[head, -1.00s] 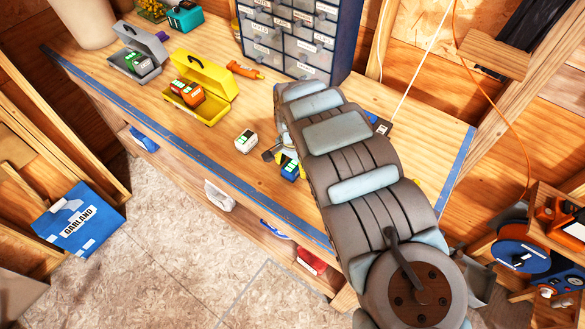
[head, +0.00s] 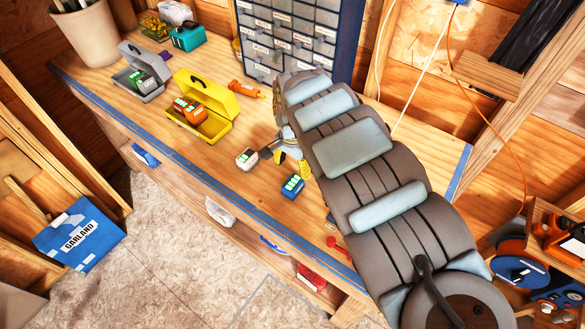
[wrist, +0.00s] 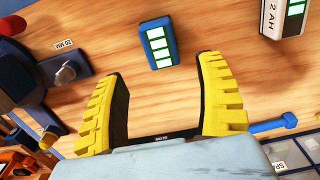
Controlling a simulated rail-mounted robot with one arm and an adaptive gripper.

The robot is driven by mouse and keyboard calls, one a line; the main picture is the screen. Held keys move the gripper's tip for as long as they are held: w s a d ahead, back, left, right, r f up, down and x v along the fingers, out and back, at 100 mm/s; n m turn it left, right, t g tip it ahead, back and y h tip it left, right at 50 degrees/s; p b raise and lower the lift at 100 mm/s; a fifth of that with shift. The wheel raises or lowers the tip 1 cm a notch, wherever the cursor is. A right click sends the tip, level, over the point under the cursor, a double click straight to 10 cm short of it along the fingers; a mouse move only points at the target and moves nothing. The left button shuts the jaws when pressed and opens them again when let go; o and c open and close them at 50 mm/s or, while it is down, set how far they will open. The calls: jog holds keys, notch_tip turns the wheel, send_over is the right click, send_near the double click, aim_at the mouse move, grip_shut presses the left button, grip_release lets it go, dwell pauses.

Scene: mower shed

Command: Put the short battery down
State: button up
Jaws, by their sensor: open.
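A blue battery (head: 292,187) with a light, green-marked label stands on the bench (head: 215,175) near its front edge. It also shows beyond my fingertips in the wrist view (wrist: 158,43). A white battery (head: 247,159) stands to its left and shows cut off at the top right of the wrist view, marked 2 AH (wrist: 285,18). I cannot tell for certain which one the task calls short. My gripper (wrist: 163,75) has its yellow fingers spread, with only bare wood between them. It is apart from the blue battery. In the head view my arm partly hides the gripper.
An open yellow case (head: 212,128) holds orange batteries (head: 190,109). An open grey case (head: 150,92) holds a green-marked battery. A drawer cabinet (head: 290,40) stands at the back. A dark blue device (wrist: 45,85) lies left in the wrist view. An orange tool (head: 245,89) lies near the cabinet.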

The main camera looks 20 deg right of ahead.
jog(key=shift+r, duration=0.35)
